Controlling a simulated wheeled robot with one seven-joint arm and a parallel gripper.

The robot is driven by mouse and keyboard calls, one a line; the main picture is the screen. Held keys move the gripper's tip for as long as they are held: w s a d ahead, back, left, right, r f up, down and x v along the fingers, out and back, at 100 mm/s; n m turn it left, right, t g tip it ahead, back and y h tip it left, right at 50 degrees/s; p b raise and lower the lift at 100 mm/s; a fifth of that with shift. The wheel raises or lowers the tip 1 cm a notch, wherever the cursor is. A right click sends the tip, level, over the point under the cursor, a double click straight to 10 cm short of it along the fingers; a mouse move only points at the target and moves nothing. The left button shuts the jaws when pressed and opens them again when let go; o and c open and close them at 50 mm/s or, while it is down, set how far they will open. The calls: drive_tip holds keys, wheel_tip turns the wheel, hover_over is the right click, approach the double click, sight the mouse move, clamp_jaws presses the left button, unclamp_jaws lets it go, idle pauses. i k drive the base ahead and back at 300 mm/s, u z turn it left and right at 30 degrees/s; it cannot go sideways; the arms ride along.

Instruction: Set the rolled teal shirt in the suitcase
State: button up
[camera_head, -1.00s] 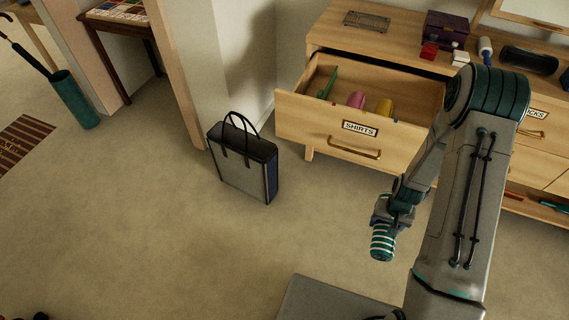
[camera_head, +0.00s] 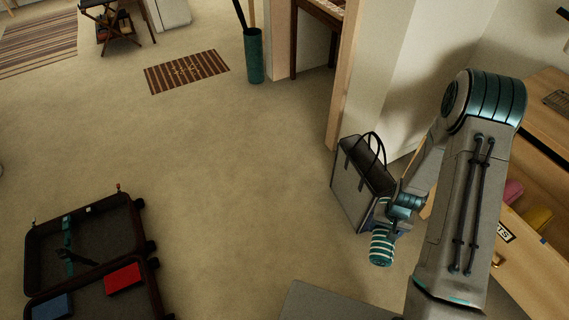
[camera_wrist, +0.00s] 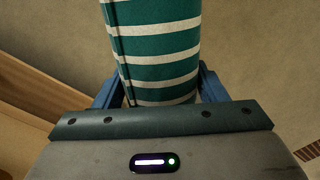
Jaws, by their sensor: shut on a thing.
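The rolled teal shirt (camera_head: 381,247) has white stripes and hangs in my gripper (camera_head: 384,229), above the floor and in front of the tote bag in the head view. In the wrist view the rolled shirt (camera_wrist: 158,50) lies between the two blue fingers of my gripper (camera_wrist: 160,92), which is shut on it. The suitcase (camera_head: 137,230) lies open on the floor at the lower left of the head view, well apart from my gripper. It holds a red folded item (camera_head: 123,278) and a blue one (camera_head: 52,305). Its near part is cut off by the frame.
A grey and black tote bag (camera_head: 352,190) stands on the floor by the wall. The open shirts drawer (camera_head: 522,258) is at the right. A teal umbrella stand (camera_head: 254,58) and striped mat (camera_head: 187,71) are farther back. The floor between suitcase and tote is clear.

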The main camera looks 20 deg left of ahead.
sight(108, 247)
drive_tip(key=u, duration=0.8)
drive_tip(key=i, duration=1.1)
drive_tip(key=u, duration=1)
drive_tip(key=i, duration=1.35)
drive_tip(key=u, duration=1.1)
drive_tip(key=i, duration=1)
drive_tip(key=u, duration=1.1)
drive_tip(key=i, duration=0.25)
drive_tip(key=u, duration=0.25)
